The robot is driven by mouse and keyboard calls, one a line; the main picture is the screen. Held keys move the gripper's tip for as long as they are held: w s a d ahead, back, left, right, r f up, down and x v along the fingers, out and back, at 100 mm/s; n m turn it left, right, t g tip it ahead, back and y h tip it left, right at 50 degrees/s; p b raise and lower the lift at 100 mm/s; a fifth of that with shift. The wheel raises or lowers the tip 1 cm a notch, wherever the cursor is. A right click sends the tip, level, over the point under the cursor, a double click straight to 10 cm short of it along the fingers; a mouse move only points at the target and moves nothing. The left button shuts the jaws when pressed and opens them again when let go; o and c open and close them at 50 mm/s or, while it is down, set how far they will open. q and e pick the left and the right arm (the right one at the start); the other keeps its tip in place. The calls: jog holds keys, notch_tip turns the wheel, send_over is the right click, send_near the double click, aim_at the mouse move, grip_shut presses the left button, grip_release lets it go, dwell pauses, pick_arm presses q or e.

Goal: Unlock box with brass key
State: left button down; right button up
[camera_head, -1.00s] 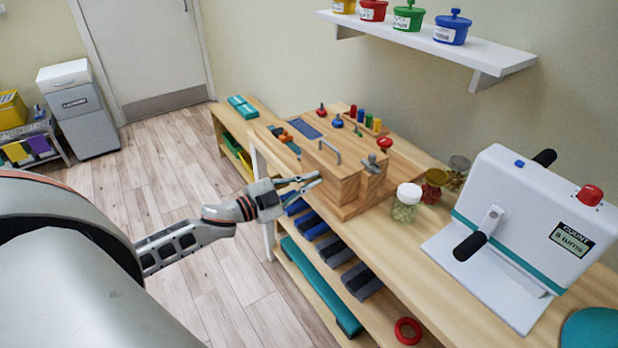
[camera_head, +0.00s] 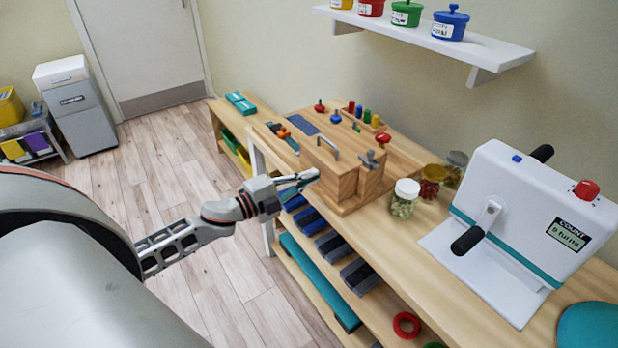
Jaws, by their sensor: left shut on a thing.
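A wooden box (camera_head: 347,178) stands on the light wooden bench, with an arched grey handle (camera_head: 328,143) on top and a grey metal fitting (camera_head: 370,160) at its right part. My left gripper (camera_head: 314,175) reaches in from the left, its fingertips together at the box's left front face. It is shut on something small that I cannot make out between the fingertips. I cannot see the brass key or a keyhole; the gripper may be covering them. My right gripper is not in view.
Right of the box stand a white-lidded jar (camera_head: 405,198) and other small jars. A white crank device (camera_head: 530,215) fills the bench's right side. Coloured pegs (camera_head: 365,115) stand behind the box. A lower shelf (camera_head: 318,282) holds dark weights. A wall shelf (camera_head: 470,50) hangs above.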

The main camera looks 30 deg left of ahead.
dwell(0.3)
pick_arm(q)
jog(key=c, duration=2.3)
grip_release()
jog(key=v, duration=1.2)
